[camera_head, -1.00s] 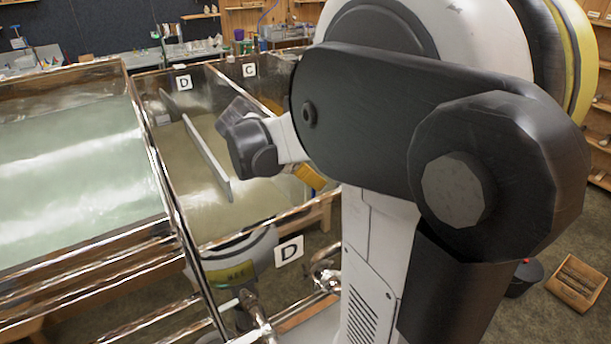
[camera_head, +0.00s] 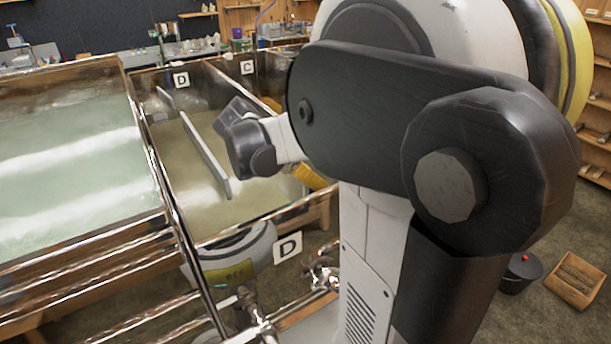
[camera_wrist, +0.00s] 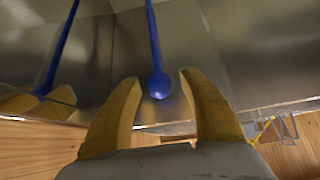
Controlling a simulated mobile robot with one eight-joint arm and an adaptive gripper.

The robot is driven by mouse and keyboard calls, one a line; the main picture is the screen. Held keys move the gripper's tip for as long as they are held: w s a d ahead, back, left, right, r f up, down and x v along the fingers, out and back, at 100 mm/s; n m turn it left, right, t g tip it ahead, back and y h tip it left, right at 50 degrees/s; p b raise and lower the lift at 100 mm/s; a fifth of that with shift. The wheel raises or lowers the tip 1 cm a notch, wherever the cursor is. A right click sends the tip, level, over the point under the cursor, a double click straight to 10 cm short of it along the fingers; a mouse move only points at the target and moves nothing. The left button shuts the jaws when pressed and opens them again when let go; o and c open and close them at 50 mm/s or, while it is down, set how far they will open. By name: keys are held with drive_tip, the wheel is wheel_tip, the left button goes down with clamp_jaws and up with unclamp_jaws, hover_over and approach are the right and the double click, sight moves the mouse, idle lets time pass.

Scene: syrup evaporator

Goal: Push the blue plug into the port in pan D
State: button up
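The blue plug shows in the wrist view as a thin blue rod with a round knob (camera_wrist: 158,86) at its near end. My gripper (camera_wrist: 160,77) has two yellow fingers spread apart. The knob lies between the fingertips, with a visible gap on each side. A second blue rod at the left, with yellow finger shapes, looks like a reflection in the metal wall. Pan D (camera_head: 135,100) is a metal pan of pale brownish liquid in the head view, with "D" labels (camera_head: 181,79) inside and outside. The port cannot be made out. My arm hides part of the pan's right side.
A larger pan (camera_head: 122,66) of pale green liquid stands at the left. A divider plate (camera_head: 206,158) stands in pan D. Pan C's label (camera_head: 247,67) is behind. Metal pipes (camera_head: 130,320) run along the near side. A wooden crate (camera_head: 577,298) and dark bucket (camera_head: 522,262) are on the floor.

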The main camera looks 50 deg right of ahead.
drive_tip(key=v, duration=1.2)
idle(0.4)
